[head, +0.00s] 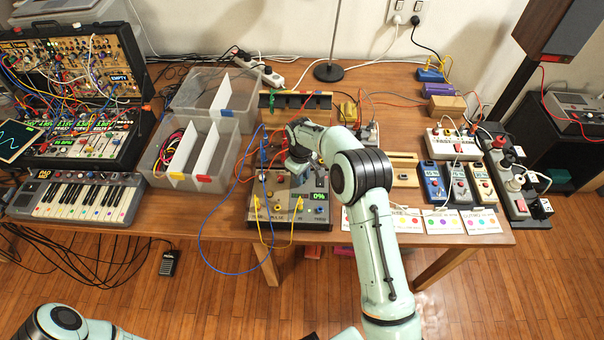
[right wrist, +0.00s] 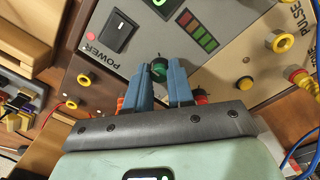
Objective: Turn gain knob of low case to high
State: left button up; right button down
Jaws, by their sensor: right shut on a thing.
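The low case (head: 262,206) stands near the table's front edge, with a grey panel, yellow and blue cables and a display (head: 319,196) reading 0%. My right gripper (head: 297,172) reaches down onto its panel from above. In the right wrist view, the blue fingers of my right gripper (right wrist: 160,75) are closed around a small green knob (right wrist: 158,61). Its label is not readable, so I cannot tell from a name that it is the gain knob. A bar of green and red segments (right wrist: 197,33) and a black power switch (right wrist: 120,38) lie near it. My left gripper is out of view.
A tall patch case (head: 75,65) and a keyboard (head: 80,198) stand at the left. Clear bins (head: 185,150) are behind the low case to the left. Meters (head: 458,186) and a power strip (head: 512,190) stand at the right. Loose cables cross the low case.

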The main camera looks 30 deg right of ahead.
jog(key=m, duration=0.4)
jog(key=shift+r+m+p, duration=0.1)
jog(key=shift+m+p, duration=0.2)
jog(key=shift+p, duration=0.1)
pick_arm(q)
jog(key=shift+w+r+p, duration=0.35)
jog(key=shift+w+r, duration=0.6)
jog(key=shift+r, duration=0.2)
pick_arm(e)
jog(key=m, duration=0.4)
jog(key=c, duration=1)
grip_release()
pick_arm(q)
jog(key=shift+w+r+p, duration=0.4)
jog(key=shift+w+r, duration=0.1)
pick_arm(e)
jog(key=r, duration=1.3)
jog(key=shift+w+a+r, duration=0.15)
jog(key=shift+a, duration=0.1)
